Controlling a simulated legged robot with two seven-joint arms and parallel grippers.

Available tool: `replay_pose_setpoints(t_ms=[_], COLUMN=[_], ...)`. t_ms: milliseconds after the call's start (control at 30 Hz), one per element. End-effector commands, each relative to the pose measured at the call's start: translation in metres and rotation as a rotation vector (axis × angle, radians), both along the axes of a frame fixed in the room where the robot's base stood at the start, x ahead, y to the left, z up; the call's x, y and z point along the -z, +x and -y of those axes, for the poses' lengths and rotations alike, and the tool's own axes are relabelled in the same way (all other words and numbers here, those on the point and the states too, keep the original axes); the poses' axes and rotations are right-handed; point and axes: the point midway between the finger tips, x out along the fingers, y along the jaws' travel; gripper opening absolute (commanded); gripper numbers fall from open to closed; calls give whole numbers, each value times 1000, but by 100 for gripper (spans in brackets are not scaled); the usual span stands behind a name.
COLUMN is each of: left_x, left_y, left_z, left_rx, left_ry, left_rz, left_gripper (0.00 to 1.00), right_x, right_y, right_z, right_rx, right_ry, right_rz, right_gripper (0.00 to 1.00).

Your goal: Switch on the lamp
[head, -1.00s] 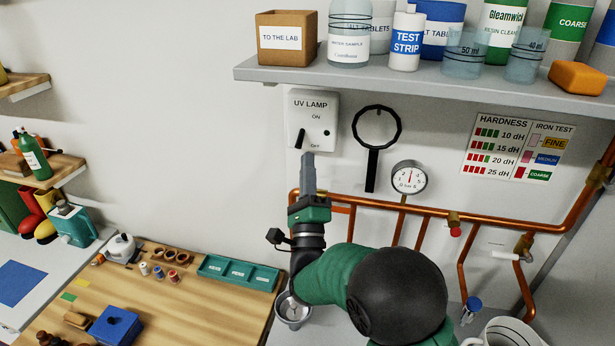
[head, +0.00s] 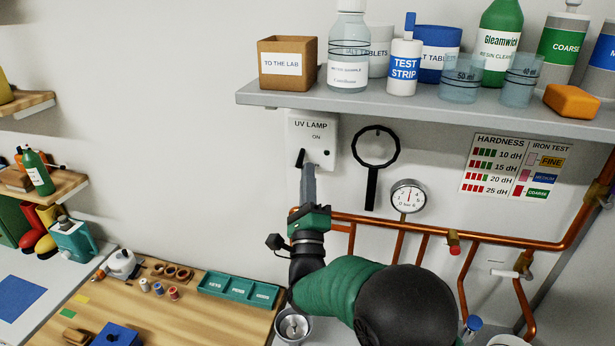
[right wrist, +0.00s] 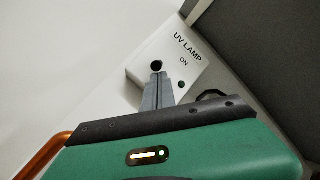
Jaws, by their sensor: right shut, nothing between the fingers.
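The UV LAMP switch box (head: 329,144) is a white box on the wall under the shelf, with "ON" printed near its top. Its black toggle lever (head: 301,158) is at the lower left of the box, tilted in the head view. A small dark dot, unlit, sits to the right. My right gripper (head: 309,168) is shut and empty, its fingertips at the lower part of the box, close to the lever. In the right wrist view the fingertips overlap the box (right wrist: 187,68) just below the lever's round end (right wrist: 157,65); contact cannot be told. My left gripper is out of view.
A shelf (head: 420,105) with bottles and a brown box (head: 287,63) is above the switch. A magnifier (head: 375,148) hangs to its right, beside a pressure gauge (head: 408,196). Copper pipes (head: 430,226) run below.

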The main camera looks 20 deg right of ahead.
Motion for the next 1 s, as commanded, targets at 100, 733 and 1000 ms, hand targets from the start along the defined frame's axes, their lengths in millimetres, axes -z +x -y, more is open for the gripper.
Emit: replay_pose_setpoints(t_ms=[100,733,1000], left_x=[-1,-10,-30], left_y=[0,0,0], left_z=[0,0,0], left_rx=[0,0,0], left_ry=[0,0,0], left_rz=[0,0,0], left_gripper=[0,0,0], right_x=[-1,-11,-26], right_y=[-1,-5,-10], right_z=[-1,-4,-7], right_rx=[-1,-2,-4], right_ry=[10,92,197], right_rz=[-14,-133,-285], right_gripper=[0,0,0])
